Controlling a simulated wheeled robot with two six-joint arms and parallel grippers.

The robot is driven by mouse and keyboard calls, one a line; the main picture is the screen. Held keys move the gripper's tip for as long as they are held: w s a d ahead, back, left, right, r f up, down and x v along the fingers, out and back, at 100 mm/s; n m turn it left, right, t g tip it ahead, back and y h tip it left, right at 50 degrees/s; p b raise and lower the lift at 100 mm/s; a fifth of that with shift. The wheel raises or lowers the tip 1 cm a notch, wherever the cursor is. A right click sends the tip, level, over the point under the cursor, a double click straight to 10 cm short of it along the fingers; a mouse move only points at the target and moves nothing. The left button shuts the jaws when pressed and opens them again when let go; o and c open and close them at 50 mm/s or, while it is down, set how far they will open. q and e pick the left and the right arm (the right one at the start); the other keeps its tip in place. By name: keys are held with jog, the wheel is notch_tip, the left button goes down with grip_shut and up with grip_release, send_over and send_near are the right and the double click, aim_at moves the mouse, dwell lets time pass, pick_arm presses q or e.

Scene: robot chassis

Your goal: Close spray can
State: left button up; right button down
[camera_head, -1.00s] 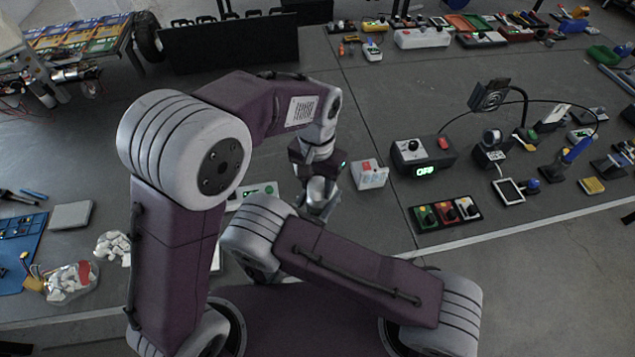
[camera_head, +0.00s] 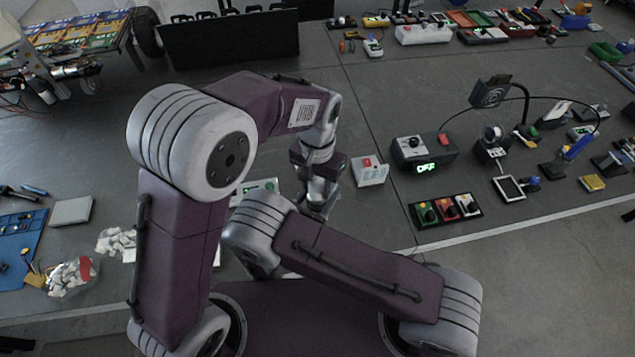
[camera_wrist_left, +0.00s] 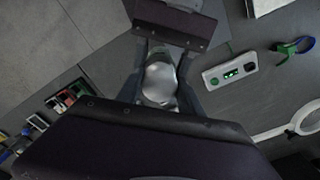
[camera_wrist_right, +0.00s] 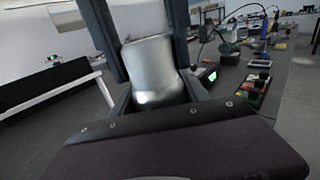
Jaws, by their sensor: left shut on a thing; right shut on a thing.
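A silver spray can (camera_wrist_right: 160,75) stands upright between the fingers of my right gripper (camera_wrist_right: 158,98) in the right wrist view, which is shut on it. In the left wrist view my left gripper (camera_wrist_left: 158,92) is shut around the rounded, shiny cap (camera_wrist_left: 159,82). In the head view my left gripper (camera_head: 318,190) is over the table's front part. My right gripper is mostly hidden behind my arm there, so the seam between cap and can is unclear.
A grey-white box with red marks (camera_head: 370,171) stands just right of the grippers. A white switch panel (camera_wrist_left: 230,72) lies near my left gripper.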

pick_arm(q)
jog(key=shift+f, duration=0.35)
jog(key=o, duration=1.4)
jog(key=shift+c, duration=0.2)
notch_tip(320, 180, up, 12)
jog(key=shift+f, duration=0.1)
